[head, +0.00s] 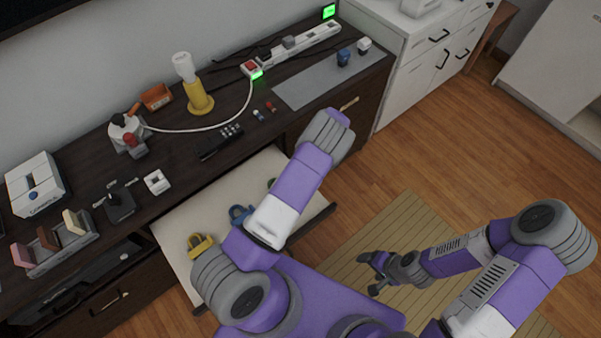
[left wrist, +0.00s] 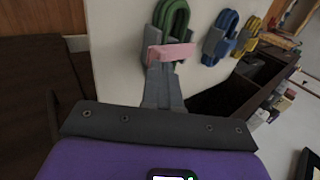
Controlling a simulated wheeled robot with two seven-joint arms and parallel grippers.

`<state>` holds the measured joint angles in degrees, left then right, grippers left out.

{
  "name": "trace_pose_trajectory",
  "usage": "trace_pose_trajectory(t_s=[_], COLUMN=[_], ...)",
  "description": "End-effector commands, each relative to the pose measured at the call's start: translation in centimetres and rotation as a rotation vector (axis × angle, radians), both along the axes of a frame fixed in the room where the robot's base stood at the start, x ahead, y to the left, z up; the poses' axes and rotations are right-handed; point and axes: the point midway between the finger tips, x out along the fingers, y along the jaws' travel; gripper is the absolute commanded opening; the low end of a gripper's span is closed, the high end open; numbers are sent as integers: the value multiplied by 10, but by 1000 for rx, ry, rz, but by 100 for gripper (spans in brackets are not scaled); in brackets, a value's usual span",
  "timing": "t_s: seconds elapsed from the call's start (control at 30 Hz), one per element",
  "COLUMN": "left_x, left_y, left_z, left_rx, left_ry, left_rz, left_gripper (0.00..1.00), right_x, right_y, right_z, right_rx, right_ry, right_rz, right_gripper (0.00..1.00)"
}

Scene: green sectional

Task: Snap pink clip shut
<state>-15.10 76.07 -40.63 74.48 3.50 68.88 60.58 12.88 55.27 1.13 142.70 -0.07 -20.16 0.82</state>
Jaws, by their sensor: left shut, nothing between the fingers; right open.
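The pink clip (left wrist: 171,52) shows in the left wrist view as a pink bar across the lower end of a green looped bundle (left wrist: 172,18) with grey sides. My left gripper (left wrist: 162,72) is shut and empty, its fingertips just below the pink bar in the picture. I cannot tell whether they touch it, or whether the clip is fastened. In the head view my left arm hides the pink clip; only a bit of green (head: 271,183) shows beside the arm. My right gripper (head: 372,273) is open and empty above the striped mat.
An open pale drawer (head: 180,228) also holds a blue bundle (head: 240,214) and a yellow bundle (head: 200,245). The dark counter (head: 185,170) behind it carries a power strip, a lamp and small devices. A striped mat (head: 400,225) lies on the open wooden floor.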

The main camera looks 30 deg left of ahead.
Motion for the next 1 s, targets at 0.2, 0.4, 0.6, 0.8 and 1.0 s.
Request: trace_pose_trajectory(t_s=[0.2,0.4,0.6,0.8,1.0], left_x=[1,0,0,0,0], left_y=[0,0,0,0,0], left_z=[-8,-9,-10,-10,-5], left_rx=[-2,-2,-2,-2,-2], left_ry=[-1,-1,0,0,0], left_rz=[3,5,5,5,5], left_gripper=[0,0,0,0,0], right_x=[0,0,0,0,0], right_y=[0,0,0,0,0], right_z=[-8,-9,-9,-9,-6], right_rx=[0,0,0,0,0], right_ry=[0,0,0,0,0], right_rz=[0,0,0,0,0], right_gripper=[78,78,78,78,78])
